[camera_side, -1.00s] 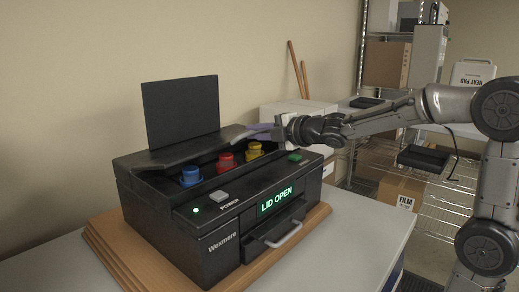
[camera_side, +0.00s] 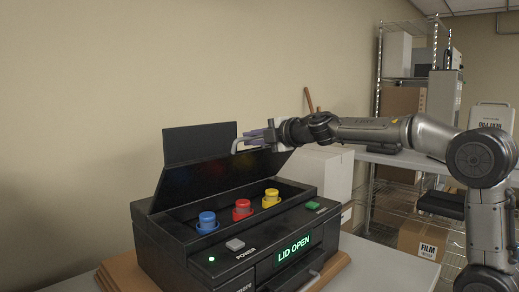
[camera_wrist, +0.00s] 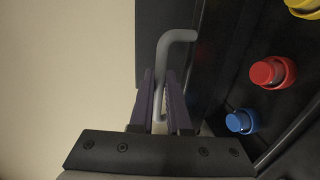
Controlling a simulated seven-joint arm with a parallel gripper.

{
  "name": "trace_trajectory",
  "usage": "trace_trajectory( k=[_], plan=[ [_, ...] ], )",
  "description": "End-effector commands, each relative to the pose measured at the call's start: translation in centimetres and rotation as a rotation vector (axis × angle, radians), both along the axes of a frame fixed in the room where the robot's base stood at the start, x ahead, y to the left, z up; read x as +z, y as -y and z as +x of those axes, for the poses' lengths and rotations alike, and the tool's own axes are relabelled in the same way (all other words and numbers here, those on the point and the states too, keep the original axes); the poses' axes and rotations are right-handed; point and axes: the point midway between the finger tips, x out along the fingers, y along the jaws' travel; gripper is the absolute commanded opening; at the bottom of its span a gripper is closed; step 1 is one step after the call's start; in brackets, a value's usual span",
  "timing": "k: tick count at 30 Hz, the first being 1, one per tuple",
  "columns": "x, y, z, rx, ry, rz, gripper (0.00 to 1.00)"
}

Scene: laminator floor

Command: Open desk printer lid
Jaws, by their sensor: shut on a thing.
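The black desk printer (camera_side: 225,250) stands with its display reading LID OPEN. Its dark lid (camera_side: 190,178) is hinged at the back and tilted steeply up, uncovering blue, red and yellow knobs inside. My gripper (camera_side: 255,138) is at the lid's upper edge, its purple fingers shut on the grey bent lid handle (camera_side: 238,146). In the wrist view the fingers (camera_wrist: 160,80) close on both sides of the handle (camera_wrist: 175,37). Part of the handle is hidden between them.
The printer sits on a wooden board (camera_side: 118,273) on a light table (camera_side: 95,284). A white box (camera_side: 325,172) stands behind to the right. A wire shelf with cartons (camera_side: 423,240) is at the right. The wall is close behind the printer.

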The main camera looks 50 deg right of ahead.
Motion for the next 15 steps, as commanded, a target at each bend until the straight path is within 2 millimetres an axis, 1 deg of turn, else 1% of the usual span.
trace_trajectory(
  k=[1, 6, 15],
  plan=[
    [0.5, -0.1, 0.6, 0.004, 0.004, -0.005, 0.0],
    [1.6, -0.2, 2.5, 0.004, 0.003, -0.004, 0.0],
    [3.1, -0.2, 6.5, 0.004, 0.002, -0.003, 0.0]
  ],
)
